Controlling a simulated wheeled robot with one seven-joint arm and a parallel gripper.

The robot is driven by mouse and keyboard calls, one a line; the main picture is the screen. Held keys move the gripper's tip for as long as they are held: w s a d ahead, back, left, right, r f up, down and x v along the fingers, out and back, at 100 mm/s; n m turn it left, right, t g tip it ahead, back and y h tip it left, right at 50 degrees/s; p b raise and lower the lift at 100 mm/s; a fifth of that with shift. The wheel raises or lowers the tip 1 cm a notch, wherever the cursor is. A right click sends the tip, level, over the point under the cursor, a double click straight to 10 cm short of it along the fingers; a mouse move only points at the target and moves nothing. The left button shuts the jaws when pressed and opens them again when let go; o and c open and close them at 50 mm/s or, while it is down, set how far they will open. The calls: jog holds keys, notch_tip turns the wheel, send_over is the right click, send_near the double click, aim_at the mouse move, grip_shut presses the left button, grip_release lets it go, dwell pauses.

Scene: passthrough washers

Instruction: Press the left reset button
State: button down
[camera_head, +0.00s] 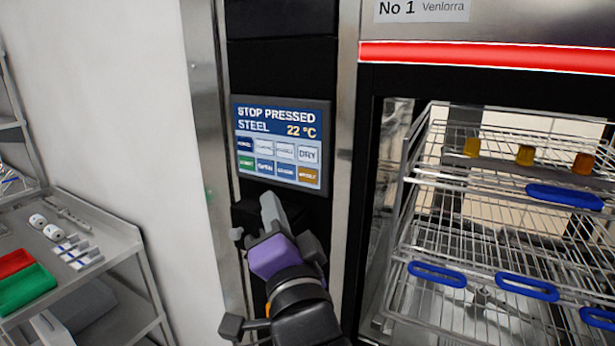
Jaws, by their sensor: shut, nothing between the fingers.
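The washer's control panel (281,142) is a screen on the black column left of the washer opening. It reads "STOP PRESSED", "STEEL" and "22 °C", with two rows of small coloured tiles below. My gripper (268,200) is shut and empty, just below the screen's lower edge and in front of the black column. I cannot tell whether it touches the column. A small grey knob-like part (237,233) shows left of my gripper. No reset button can be made out; my gripper and arm hide part of the column below the screen.
The washer opening at right holds a wire rack (440,205) with blue handles and several amber pieces. A red light bar (490,57) runs above it. A metal shelf cart (110,236) with red and green trays stands at left. A white wall is between.

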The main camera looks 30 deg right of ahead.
aim_at(298, 171)
jog(key=shift+w+d+p, duration=0.7)
jog(key=shift+w+d, duration=0.15)
jog(key=shift+d, duration=0.35)
jog(key=shift+w+d+p, duration=0.7)
jog(key=shift+w+d, duration=0.2)
jog(key=shift+d, duration=0.25)
jog(key=shift+w+d+p, duration=0.7)
jog(key=shift+w+d, duration=0.15)
jog(key=shift+d, duration=0.35)
jog(key=shift+d, duration=0.1)
jog(key=shift+w+d, duration=0.25)
jog(key=shift+w+d, duration=0.2)
jog(key=shift+d, duration=0.1)
dwell(0.3)
jog(key=shift+s+a+f, duration=0.1)
dwell(0.3)
jog(key=shift+s+a+b, duration=0.35)
jog(key=shift+a+b, duration=0.15)
jog(key=shift+b, duration=0.05)
